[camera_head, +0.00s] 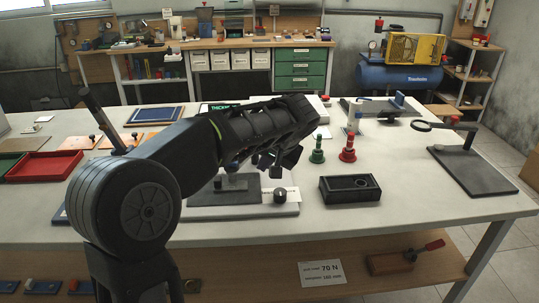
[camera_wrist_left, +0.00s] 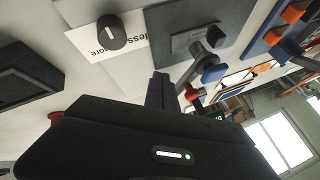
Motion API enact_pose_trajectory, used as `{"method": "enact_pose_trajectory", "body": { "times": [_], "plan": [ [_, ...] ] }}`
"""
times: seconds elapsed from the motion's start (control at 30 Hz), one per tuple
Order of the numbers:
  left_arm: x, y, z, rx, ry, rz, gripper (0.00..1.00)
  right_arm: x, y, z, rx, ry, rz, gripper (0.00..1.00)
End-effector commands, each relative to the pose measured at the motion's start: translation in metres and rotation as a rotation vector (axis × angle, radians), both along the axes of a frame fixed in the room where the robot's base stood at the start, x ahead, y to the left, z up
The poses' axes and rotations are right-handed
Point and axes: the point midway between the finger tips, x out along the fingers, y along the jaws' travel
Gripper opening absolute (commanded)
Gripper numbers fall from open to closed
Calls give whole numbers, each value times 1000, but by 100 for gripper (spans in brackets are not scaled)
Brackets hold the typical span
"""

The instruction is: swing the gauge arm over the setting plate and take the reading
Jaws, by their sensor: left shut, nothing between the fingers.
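A grey fixture (camera_head: 240,210) lies on the bench below my left arm. It carries a dark plate (camera_head: 222,197), a small grey block and a black knob (camera_head: 280,196) with a white mark. In the left wrist view the knob (camera_wrist_left: 112,32) sits by a printed label (camera_wrist_left: 88,48), and the dark plate (camera_wrist_left: 172,20) carries a post with a blue end (camera_wrist_left: 213,72), perhaps the gauge arm; I cannot tell surely. My left gripper (camera_head: 284,162) is shut and empty above the fixture; its fingers (camera_wrist_left: 160,90) show in the left wrist view. My forearm hides part of the fixture.
A dark plate with a magnifier (camera_head: 472,168) is at the far right. A red tray (camera_head: 45,166) is at left. Bare bench lies at front right.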

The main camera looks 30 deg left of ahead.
Motion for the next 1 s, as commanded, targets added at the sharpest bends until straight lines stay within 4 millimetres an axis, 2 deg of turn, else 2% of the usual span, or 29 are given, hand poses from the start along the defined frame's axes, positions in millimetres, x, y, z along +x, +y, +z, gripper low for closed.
{"method": "enact_pose_trajectory", "body": {
  "times": [0.1, 0.3, 1.0],
  "plan": [
    [-2, 20, 0, -1, -2, 5, 0, 0, 0, 5, 0, 0, 0, 36],
    [-4, 38, -1, 0, -1, 1, 0, 0, 0, 9, 0, 0, 0, 36],
    [-6, 45, -1, -2, -2, -38, 0, 0, 0, 7, 0, 0, 0, 36]
  ]
}}
